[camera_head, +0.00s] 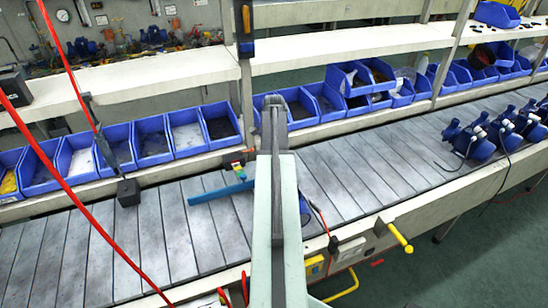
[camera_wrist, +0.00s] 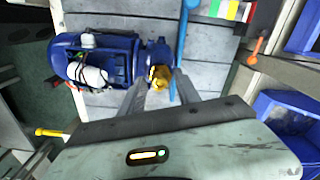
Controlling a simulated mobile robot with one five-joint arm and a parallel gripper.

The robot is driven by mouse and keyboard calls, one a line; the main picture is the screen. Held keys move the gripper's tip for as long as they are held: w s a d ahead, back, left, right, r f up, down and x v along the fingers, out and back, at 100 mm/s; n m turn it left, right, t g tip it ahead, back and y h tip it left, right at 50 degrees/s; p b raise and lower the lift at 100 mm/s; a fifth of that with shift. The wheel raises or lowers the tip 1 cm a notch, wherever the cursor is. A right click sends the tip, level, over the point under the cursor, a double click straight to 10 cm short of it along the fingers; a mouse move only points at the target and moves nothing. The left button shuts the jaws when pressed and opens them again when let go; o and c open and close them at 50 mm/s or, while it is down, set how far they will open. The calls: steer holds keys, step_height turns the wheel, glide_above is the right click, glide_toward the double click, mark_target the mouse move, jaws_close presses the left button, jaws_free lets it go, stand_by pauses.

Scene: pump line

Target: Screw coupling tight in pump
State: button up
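The pump (camera_wrist: 95,62) is a blue motor body lying on the grey slatted conveyor in the wrist view, its narrower blue end pointing right. A brass-coloured coupling (camera_wrist: 161,77) shows at that end, close to my fingertips; I cannot tell how far it is screwed in. My gripper (camera_wrist: 159,86) has its two grey fingers apart, one on each side below the coupling, with a gap visible between them. In the head view my own arm covers the pump and coupling, and my fingertips cannot be made out.
A blue bar (camera_head: 220,192) lies left of my arm beside small coloured blocks (camera_head: 237,168). Blue bins (camera_head: 152,140) line the conveyor's back edge (camera_head: 120,190). Several blue pumps (camera_head: 478,142) stand at the right. A red cable (camera_head: 75,205) hangs at the left.

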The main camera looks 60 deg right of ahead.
steer(key=n, duration=0.3)
jaws_close()
steer(key=m, duration=0.3)
stand_by(0.3)
steer(key=m, duration=0.3)
steer(key=shift+m, duration=0.4)
steer(key=m, duration=0.3)
